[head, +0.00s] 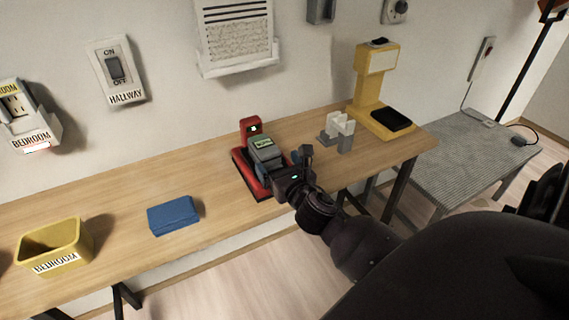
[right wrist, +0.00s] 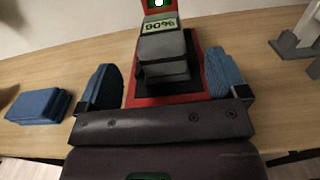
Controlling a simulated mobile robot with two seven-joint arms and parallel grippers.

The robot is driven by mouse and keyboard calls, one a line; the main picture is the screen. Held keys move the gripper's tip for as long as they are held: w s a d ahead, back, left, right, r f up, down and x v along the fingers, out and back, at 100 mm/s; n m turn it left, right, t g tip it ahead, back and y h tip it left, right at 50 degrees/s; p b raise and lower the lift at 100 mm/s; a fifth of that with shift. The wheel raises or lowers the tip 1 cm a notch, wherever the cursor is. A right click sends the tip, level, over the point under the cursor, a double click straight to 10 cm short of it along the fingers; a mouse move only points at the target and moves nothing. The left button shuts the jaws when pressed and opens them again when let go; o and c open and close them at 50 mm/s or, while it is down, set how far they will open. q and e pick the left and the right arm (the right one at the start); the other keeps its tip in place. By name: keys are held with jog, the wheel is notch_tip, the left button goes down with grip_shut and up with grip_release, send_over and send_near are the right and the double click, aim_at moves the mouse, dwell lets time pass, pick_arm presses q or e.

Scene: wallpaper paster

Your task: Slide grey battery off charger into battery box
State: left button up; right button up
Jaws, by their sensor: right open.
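The grey battery (head: 264,150) sits on the red charger (head: 250,127) on the wooden table in the head view. In the right wrist view the battery (right wrist: 163,48) has a small screen on top that seems to read 80%, upside down. My right gripper (head: 284,168) is open at the battery's near side. Its blue fingers stand apart to the left and right of the battery, with gaps, in the right wrist view (right wrist: 161,80). No box is marked as a battery box; a yellow open bin labelled BEDROOM (head: 57,265) stands at the left. My left gripper is out of view.
A blue block or stack (head: 173,215) lies between bin and charger. A grey and white holder (head: 338,131) and a yellow stand with a black pad (head: 372,88) are to the right. A HALLWAY switch (head: 115,68) is on the wall. The table left of the charger is mostly clear.

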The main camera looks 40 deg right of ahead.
aim_at(272, 155)
jog(key=shift+b+x, duration=0.35)
jog(key=shift+x, duration=3.1)
jog(key=shift+c, duration=0.4)
jog(key=c, duration=1.2)
jog(key=o, duration=0.5)
jog(key=shift+s, duration=0.1)
jog(key=c, duration=0.3)
